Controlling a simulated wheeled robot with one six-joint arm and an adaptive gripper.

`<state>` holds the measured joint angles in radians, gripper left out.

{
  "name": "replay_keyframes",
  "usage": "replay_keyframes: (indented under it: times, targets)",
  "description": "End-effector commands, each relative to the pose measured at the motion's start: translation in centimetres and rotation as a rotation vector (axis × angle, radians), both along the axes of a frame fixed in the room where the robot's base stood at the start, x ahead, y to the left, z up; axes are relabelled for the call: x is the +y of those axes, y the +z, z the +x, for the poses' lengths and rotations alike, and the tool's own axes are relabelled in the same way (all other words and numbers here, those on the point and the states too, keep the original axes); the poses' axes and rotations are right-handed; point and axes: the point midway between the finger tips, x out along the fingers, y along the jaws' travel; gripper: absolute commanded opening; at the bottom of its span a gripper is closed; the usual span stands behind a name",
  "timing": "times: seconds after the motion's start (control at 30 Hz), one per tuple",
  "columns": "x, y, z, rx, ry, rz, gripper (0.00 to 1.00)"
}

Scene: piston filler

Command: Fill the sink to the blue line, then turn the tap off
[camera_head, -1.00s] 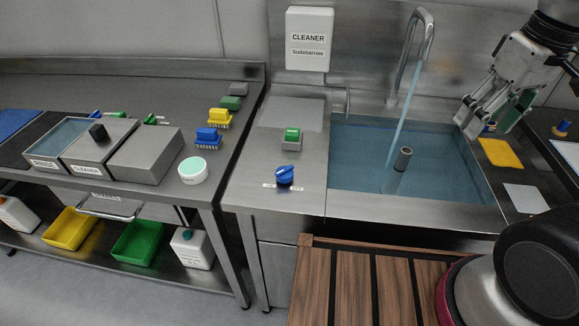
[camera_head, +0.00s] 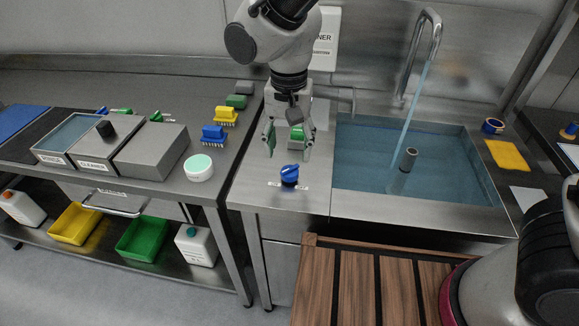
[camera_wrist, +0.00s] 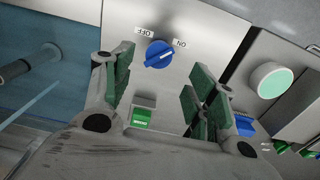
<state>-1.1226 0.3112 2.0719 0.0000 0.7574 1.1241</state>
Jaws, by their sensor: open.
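The blue tap knob (camera_head: 289,174) is on the steel counter left of the sink; the wrist view shows it (camera_wrist: 159,54) between OFF and ON labels. Water runs from the tap (camera_head: 431,40) in a thin stream into the sink (camera_head: 345,205). Bluish water (camera_head: 365,165) stands in it around an upright grey pipe (camera_head: 409,158). I cannot make out a separate blue line. My gripper (camera_head: 289,153) is open and empty, pointing down above the counter just behind the knob, apart from it. The knob lies beyond the fingertips in the wrist view.
A green-topped grey box (camera_wrist: 141,118) is near my fingers, partly hidden in the head view. A white cleaner dispenser (camera_head: 325,45) hangs behind my arm. Left are brushes (camera_head: 213,135), a round white tub (camera_head: 198,168) and grey bins (camera_head: 148,152). A wooden slatted surface (camera_head: 360,285) is in front.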

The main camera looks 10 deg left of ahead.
Motion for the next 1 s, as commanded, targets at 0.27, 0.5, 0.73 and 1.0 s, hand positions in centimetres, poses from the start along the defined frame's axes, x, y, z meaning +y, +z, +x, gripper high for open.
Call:
replay_keyframes:
  times: [0.27, 0.5, 0.73, 1.0]
  targets:
    - [-0.1, -4.6, 0.0, 0.002, 0.000, -0.004, 0.58]
    - [-0.1, -7.0, 0.0, 0.001, 0.001, -0.002, 0.58]
    - [-0.1, -7.2, 0.0, 0.001, 0.001, -0.001, 0.58]
    - [-0.1, -7.2, 0.0, 0.001, 0.001, -0.001, 0.18]
